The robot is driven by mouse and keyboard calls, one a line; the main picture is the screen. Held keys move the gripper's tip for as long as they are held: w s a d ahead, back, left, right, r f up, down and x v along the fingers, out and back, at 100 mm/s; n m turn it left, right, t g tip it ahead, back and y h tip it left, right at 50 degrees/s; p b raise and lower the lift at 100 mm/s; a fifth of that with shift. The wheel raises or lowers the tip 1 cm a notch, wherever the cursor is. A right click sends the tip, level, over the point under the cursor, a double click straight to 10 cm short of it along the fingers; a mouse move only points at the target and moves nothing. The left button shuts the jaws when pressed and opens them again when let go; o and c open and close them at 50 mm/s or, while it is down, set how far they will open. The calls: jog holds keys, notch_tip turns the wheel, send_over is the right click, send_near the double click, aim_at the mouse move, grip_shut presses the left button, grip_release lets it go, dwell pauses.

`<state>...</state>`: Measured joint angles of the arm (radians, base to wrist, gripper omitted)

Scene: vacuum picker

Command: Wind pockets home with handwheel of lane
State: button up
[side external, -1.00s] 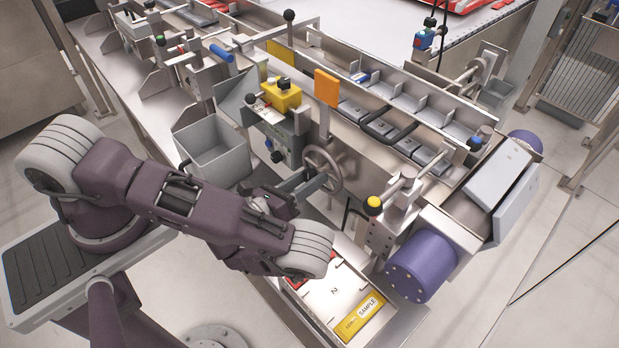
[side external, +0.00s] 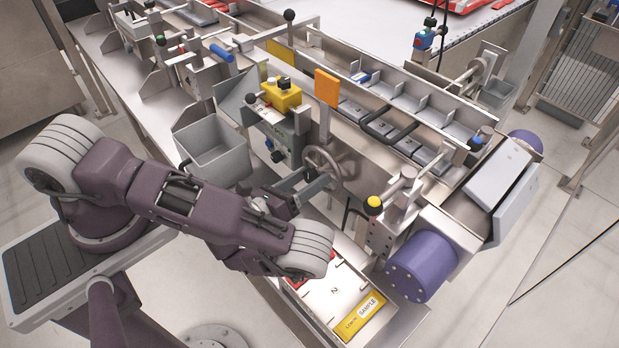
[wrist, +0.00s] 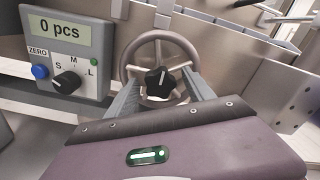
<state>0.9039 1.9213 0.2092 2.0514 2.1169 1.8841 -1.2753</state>
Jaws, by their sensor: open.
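The handwheel (side external: 323,163) is a grey spoked wheel on the near side of the lane. In the wrist view the handwheel (wrist: 129,57) faces me, with a black star knob (wrist: 160,80) at its hub. My gripper (wrist: 162,84) is open, one finger on each side of the knob, with a gap visible around it. In the side view my gripper (side external: 313,186) is in front of the wheel's lower part; contact cannot be told. The lane pockets (side external: 404,103) are a row of metal-walled compartments behind the wheel, several holding grey pieces.
A control box (wrist: 68,52) reading "0 pcs" stands left of the wheel. A grey bin (side external: 213,150), an orange flag (side external: 327,87), a yellow knob lever (side external: 373,203) and a purple drum (side external: 421,268) surround it. A tray with a "SAMPLE" box (side external: 340,290) lies below.

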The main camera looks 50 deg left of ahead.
jog(key=s, duration=0.7)
